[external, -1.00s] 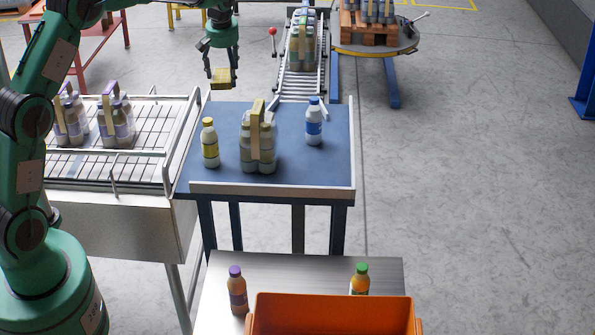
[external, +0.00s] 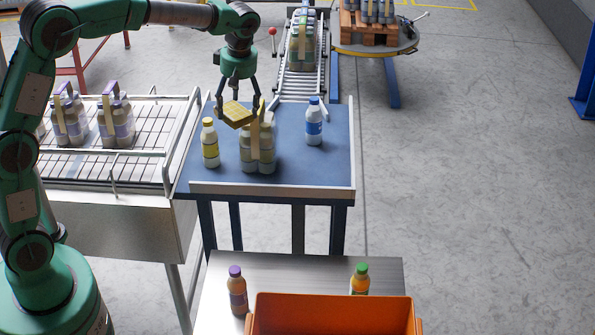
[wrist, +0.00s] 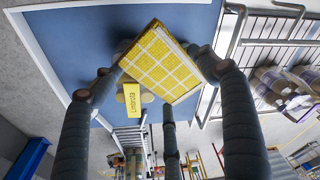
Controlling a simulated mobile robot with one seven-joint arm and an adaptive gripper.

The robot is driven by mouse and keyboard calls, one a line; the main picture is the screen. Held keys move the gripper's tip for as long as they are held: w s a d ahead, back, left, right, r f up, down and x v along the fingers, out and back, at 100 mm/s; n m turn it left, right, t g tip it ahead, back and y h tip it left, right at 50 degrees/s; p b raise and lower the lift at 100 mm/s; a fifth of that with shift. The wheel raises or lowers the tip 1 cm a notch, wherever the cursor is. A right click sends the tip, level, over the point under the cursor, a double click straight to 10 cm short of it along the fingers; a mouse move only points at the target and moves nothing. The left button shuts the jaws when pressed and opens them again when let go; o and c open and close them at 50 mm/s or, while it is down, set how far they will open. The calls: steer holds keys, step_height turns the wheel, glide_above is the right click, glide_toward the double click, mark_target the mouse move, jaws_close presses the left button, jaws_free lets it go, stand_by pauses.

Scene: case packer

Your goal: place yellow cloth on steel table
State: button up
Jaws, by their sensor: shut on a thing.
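The yellow cloth (external: 236,113) is a flat, folded, grid-patterned square, held in the air above the back left of the blue table. In the wrist view the cloth (wrist: 160,62) lies between the dark fingers. My gripper (external: 240,107) is shut on the cloth, close behind and above the bundled bottles; it also shows in the wrist view (wrist: 155,70). The steel table (external: 300,272) stands in the foreground, well in front of and below my gripper. It is not identifiable in the wrist view.
The blue table (external: 310,170) carries a bottle pack (external: 258,150), a yellow-capped bottle (external: 210,145) and a blue-and-white bottle (external: 314,125). An orange crate (external: 335,310), purple-capped bottle (external: 237,292) and green-capped bottle (external: 360,280) occupy the steel table's front. Its back strip is clear.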

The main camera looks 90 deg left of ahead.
steer(key=s+d+f+n+h+b, duration=0.2)
steer(key=d+n+b, duration=0.7)
steer(key=d, duration=1.7)
steer(key=shift+n+g+y, duration=0.3)
steer(key=shift+n, duration=0.2)
steer(key=f, duration=1.1)
steer(key=s+f+p, duration=0.1)
steer(key=f, duration=2)
steer(key=shift+s+d+f+p, duration=0.15)
steer(key=shift+f+p, duration=0.15)
steer(key=shift+f, duration=0.1)
glide_above(272, 263)
steer(key=shift+w+f+b, duration=0.3)
steer(key=shift+f+b, duration=0.05)
steer(key=shift+f, duration=0.4)
steer(key=shift+f, duration=0.1)
steer(key=shift+f, duration=1.65)
steer(key=shift+f+b, duration=0.2)
steer(key=shift+b, duration=0.1)
